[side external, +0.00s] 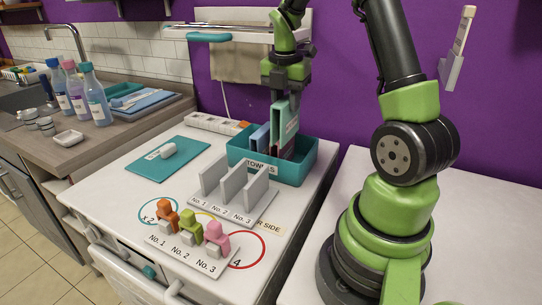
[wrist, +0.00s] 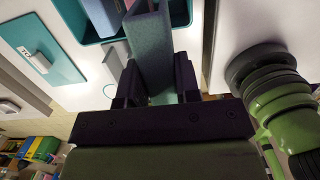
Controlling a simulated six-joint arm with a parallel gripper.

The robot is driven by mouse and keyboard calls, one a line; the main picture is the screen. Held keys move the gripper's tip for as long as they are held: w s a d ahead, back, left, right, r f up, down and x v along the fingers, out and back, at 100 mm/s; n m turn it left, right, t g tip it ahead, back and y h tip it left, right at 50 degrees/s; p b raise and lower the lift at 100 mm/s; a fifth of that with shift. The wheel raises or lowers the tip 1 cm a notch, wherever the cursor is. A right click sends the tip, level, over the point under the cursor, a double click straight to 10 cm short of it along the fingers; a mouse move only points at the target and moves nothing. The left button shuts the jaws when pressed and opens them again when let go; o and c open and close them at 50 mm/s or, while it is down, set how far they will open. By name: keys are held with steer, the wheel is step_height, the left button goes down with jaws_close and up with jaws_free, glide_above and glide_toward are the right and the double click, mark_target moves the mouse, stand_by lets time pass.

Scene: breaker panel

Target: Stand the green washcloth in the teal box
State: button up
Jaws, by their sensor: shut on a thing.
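The green washcloth (side external: 287,122) hangs upright, folded into a flat slab, from my gripper (side external: 286,92). In the wrist view the washcloth (wrist: 150,50) is between the two fingers of my gripper (wrist: 155,88), which is shut on it. The teal box (side external: 302,172), with a "TOWELS" label on its front, is directly below. The washcloth's lower part overlaps the box opening; I cannot tell whether it touches the floor of the box. A blue folded cloth (side external: 260,138) stands in the box to its left. A dark red edge shows low beside the washcloth. The box (wrist: 72,22) also shows in the wrist view.
A grey rack with upright dividers (side external: 232,185) stands just in front of the box. Orange, green and pink pegs (side external: 190,228) stand nearer. A teal mat (side external: 165,162) with a small white roll lies left. A white power strip (side external: 212,124) lies behind.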

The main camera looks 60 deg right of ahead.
steer(key=s+d+f, duration=0.2)
steer(key=s+d, duration=0.1)
steer(key=d, duration=0.2)
steer(key=shift+d+f, duration=0.15)
steer(key=shift+f, duration=2.35)
steer(key=shift+d+f, duration=0.1)
steer(key=shift+f, duration=2.4)
steer(key=shift+f, duration=0.15)
steer(key=o, duration=0.9)
